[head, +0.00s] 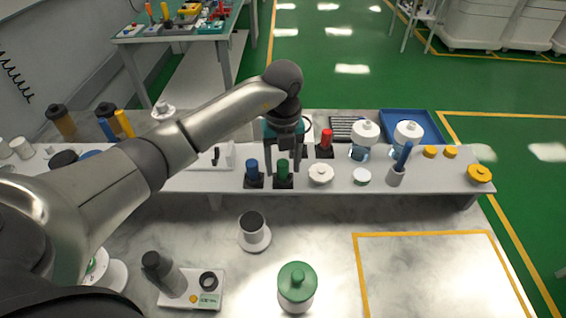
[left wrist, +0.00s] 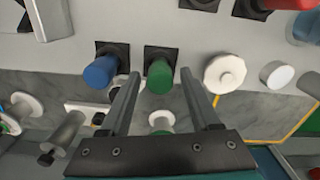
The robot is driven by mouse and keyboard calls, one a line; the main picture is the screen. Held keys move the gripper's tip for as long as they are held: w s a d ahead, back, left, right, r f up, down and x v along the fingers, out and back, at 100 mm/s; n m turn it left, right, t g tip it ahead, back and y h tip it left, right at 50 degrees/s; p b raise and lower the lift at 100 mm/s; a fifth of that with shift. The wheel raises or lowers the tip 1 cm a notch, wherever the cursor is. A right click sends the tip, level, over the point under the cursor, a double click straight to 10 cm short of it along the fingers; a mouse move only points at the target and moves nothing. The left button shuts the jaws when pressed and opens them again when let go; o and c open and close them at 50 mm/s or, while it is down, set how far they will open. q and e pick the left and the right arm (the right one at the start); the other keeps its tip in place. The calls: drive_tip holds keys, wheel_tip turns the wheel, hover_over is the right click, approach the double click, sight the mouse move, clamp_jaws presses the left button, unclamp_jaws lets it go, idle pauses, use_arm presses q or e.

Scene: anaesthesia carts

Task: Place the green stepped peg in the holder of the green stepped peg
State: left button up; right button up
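The green stepped peg (head: 283,170) stands upright in a black square holder (head: 283,183) on the raised white shelf, between the blue peg and a white lidded jar. In the left wrist view the green peg (left wrist: 160,77) shows its round top, with its black holder (left wrist: 161,53) behind it. My left gripper (head: 283,160) is open, pointing down over the green peg. In the left wrist view its two fingers (left wrist: 161,76) lie either side of the peg, with gaps, and nothing is gripped. I cannot tell whether the fingertips reach peg height. My right gripper is not in view.
A blue peg (head: 252,170) stands close left in its own black holder, and a red peg (head: 326,141) stands behind right. A white lidded jar (head: 321,174) is close on the right. A green-topped jar (head: 296,281) stands on the lower marble surface, whose right side is clear.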

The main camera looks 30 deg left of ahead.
sight(283, 164)
use_arm(q)
wheel_tip(283, 164, up, 12)
drive_tip(key=shift+r, duration=0.2)
idle(0.5)
idle(0.4)
